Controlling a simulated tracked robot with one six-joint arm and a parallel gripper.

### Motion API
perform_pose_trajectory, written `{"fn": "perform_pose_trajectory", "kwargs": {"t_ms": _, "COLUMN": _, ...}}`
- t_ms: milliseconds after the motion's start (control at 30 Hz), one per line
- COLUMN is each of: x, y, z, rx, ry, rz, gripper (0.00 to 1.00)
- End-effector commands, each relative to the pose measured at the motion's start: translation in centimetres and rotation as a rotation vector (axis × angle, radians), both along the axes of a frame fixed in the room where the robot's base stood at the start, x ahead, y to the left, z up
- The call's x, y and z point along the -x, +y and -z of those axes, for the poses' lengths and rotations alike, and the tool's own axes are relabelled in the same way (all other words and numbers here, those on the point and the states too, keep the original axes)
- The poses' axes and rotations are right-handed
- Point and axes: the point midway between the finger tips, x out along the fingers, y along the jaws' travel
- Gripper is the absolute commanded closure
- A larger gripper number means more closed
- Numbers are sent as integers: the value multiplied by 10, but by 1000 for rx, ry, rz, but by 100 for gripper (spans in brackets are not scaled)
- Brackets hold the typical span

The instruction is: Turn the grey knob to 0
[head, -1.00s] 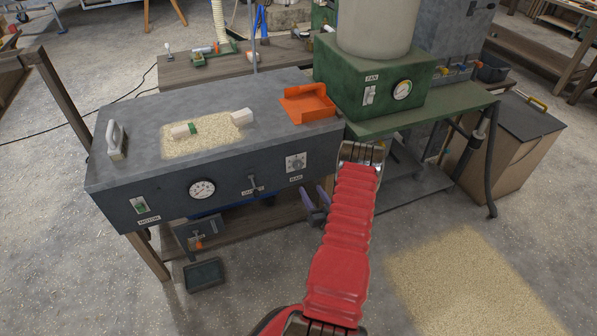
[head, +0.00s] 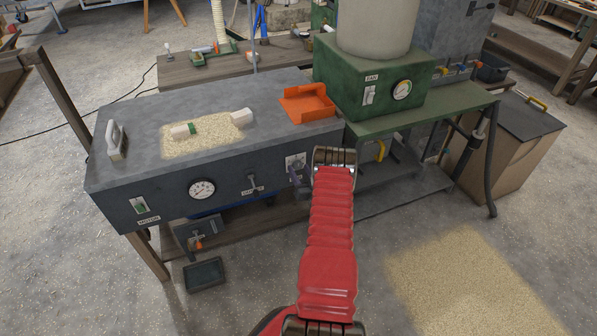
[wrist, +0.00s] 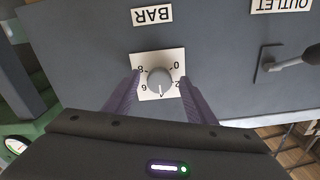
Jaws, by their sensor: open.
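The grey knob (wrist: 159,79) sits on a white square dial plate (wrist: 146,58) under a BAR label (wrist: 152,15), upside down in the wrist view. The figures 0, 2, 6 and 8 show around it. A white mark on the knob appears to point down in that picture, between 2 and 6. My gripper (wrist: 160,77) is open, with one purple finger on either side of the knob; I cannot tell whether they touch it. In the head view my gripper (head: 299,174) is at the panel's right end, partly covering the dial plate (head: 294,161).
The grey bench (head: 255,104) has an OUTLET lever (head: 253,184), a gauge (head: 202,189) and a MOTOR switch (head: 141,205) left of the dial. A green fan box (head: 375,90) stands at the right.

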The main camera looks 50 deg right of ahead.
Motion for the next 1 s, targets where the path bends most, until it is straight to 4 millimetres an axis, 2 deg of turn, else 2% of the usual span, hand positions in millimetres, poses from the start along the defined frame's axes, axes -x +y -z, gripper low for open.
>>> {"fn": "perform_pose_trajectory", "kwargs": {"t_ms": 133, "x": -7, "y": -3, "z": 1, "rx": 0, "ry": 1, "rz": -1, "gripper": 50}}
{"fn": "perform_pose_trajectory", "kwargs": {"t_ms": 400, "x": -8, "y": -4, "z": 0, "rx": 0, "ry": 1, "rz": -1, "gripper": 50}}
{"fn": "perform_pose_trajectory", "kwargs": {"t_ms": 1000, "x": -8, "y": -3, "z": 0, "rx": 0, "ry": 0, "rz": -2, "gripper": 91}}
